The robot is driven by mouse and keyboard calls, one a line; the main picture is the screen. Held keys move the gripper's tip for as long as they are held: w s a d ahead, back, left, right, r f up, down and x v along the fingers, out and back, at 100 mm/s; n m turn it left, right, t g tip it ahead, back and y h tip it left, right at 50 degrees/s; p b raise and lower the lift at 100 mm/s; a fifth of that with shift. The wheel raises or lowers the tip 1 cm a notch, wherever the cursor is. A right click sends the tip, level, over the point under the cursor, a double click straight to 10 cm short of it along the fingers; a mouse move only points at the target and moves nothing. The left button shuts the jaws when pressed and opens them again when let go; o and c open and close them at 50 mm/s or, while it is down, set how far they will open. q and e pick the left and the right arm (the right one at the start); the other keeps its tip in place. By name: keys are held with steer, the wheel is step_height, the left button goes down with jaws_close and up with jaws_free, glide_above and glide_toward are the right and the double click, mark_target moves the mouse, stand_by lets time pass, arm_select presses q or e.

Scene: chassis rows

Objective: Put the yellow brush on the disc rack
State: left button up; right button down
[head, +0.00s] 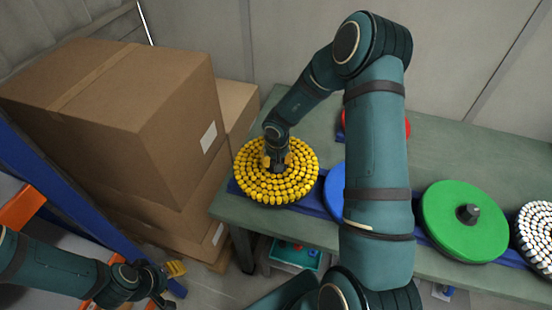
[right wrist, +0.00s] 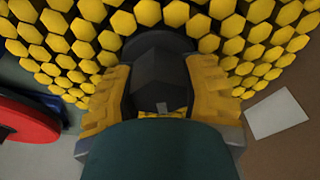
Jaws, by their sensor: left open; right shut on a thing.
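The yellow brush (head: 298,183) is a round disc of yellow bristle tufts with a dark hub. It is over the left end of the blue disc rack (head: 309,204) on the green table. I cannot tell whether it rests on the rack or is slightly above it. My right gripper (head: 276,162) is shut on the brush's dark hub. In the right wrist view its yellow fingers (right wrist: 160,95) flank the hub, with bristles of the brush (right wrist: 180,14) behind. My left gripper (head: 171,286) is open and empty at lower left, away from the table.
A blue disc (head: 333,190), a green disc (head: 450,225) and a white-tufted brush (head: 538,232) stand along the rack. A red disc (head: 407,127) is behind my right arm. Cardboard boxes (head: 120,115) are stacked left of the table. The table's back right is clear.

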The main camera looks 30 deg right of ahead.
steer(key=shift+f, duration=1.3)
stand_by(0.6)
steer(key=shift+c, duration=2.2)
jaws_free()
steer(key=shift+f, duration=0.1)
steer(key=r, duration=0.4)
steer(key=s+r, duration=0.1)
steer(key=r, duration=0.7)
steer(key=shift+s+a, duration=0.35)
